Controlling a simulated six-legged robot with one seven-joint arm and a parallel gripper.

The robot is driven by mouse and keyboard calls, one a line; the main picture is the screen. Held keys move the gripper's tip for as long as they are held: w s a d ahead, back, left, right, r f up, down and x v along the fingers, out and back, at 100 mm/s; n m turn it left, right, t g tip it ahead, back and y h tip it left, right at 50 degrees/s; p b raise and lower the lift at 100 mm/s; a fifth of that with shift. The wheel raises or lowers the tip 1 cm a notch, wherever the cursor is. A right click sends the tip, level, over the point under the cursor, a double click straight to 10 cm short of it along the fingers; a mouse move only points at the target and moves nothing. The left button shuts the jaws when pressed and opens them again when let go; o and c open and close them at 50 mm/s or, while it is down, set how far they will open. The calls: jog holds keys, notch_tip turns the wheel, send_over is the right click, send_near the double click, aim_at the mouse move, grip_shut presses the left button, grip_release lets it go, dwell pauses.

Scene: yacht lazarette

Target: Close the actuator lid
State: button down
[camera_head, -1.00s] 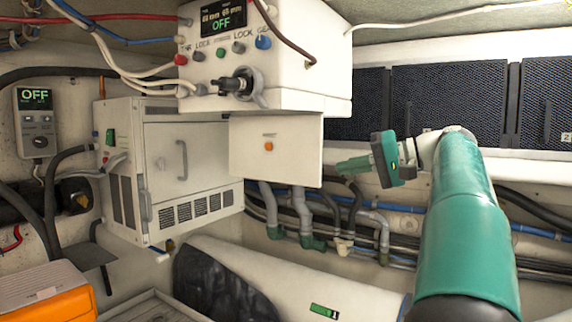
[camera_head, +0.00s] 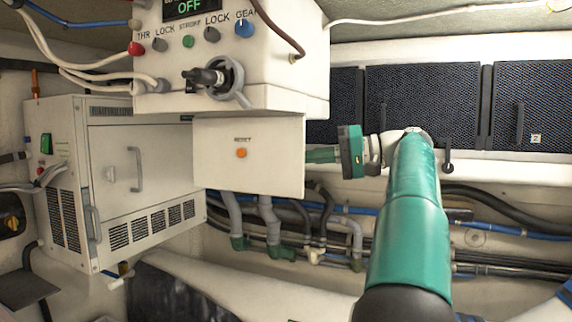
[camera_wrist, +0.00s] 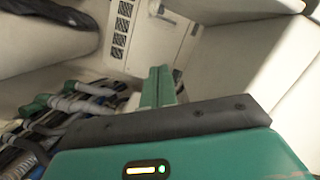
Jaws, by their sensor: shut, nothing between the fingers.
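A white box-shaped control unit (camera_head: 285,70) hangs at the top of the head view. A flat white panel (camera_head: 225,170) with an orange RESET button (camera_head: 241,153) hangs below it; it looks like the lid, hanging down. My gripper (camera_head: 312,156) points left at the panel's right edge. The fingertips meet that edge in the picture; I cannot tell if they touch it or lie slightly behind it. In the wrist view the green fingers (camera_wrist: 158,88) are together and empty. A pale surface (camera_wrist: 280,60) stands at right there, perhaps the panel.
A white vented cabinet (camera_head: 135,180) with a handle stands at left. Grey pipes and hoses (camera_head: 280,225) run below and behind the panel. Dark mesh panels (camera_head: 425,100) line the back wall. Cables (camera_head: 75,70) hang at the upper left.

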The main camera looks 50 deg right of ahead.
aim_at(268, 172)
jog(key=shift+w+a+f, duration=0.55)
jog(key=shift+w+a, duration=0.55)
jog(key=shift+a, duration=0.25)
jog(key=shift+w+a+f, duration=0.5)
jog(key=shift+w+a, duration=0.55)
jog(key=shift+a, duration=0.25)
jog(key=shift+w+a+f, duration=0.55)
jog(key=shift+w+a, duration=0.55)
jog(key=shift+a, duration=0.25)
